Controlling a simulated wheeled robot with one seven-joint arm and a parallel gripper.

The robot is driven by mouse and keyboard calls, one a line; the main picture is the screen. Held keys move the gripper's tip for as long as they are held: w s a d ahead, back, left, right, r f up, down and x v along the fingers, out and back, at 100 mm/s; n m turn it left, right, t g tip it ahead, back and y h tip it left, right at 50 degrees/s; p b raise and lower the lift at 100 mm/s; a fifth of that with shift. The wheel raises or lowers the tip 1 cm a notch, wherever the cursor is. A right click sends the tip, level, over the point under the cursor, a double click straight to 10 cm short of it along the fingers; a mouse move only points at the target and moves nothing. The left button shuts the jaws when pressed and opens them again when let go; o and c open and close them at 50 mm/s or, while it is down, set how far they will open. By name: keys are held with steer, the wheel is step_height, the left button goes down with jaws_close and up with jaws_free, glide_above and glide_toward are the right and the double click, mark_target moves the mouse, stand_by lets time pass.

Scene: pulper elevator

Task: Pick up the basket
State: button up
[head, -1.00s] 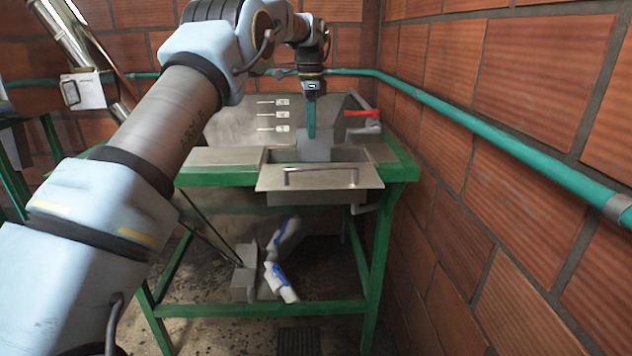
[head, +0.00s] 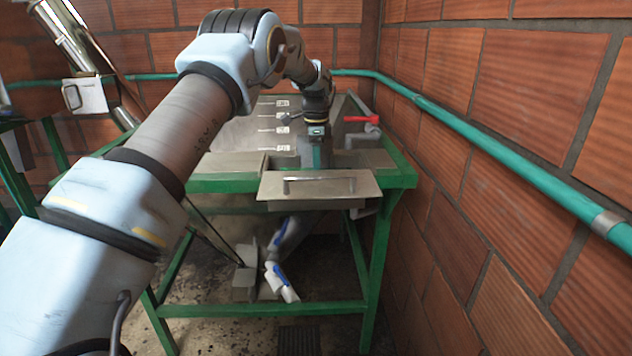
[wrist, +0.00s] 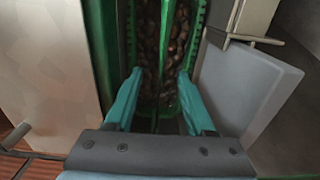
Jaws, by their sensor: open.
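The basket is a narrow green, slotted container with dark brown beans in it. In the wrist view its slotted wall (wrist: 194,45) runs up the middle of the picture. My gripper (wrist: 160,77) is open, with its two teal fingers apart over the near part of the basket, beans showing between them. I cannot tell if the fingers touch the basket walls. In the head view my gripper (head: 316,156) is low in the machine's opening, behind the metal front tray. The basket is hidden in that view.
A metal tray with a handle (head: 318,190) sticks out at the front of the green-framed machine (head: 230,186). A pale grey plate (wrist: 250,95) stands close right of my gripper. A red-handled valve (head: 362,119) is to the right, near the brick wall and teal pipe (head: 520,165).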

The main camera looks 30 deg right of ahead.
steer(key=shift+f, duration=0.7)
jaws_close()
stand_by(0.9)
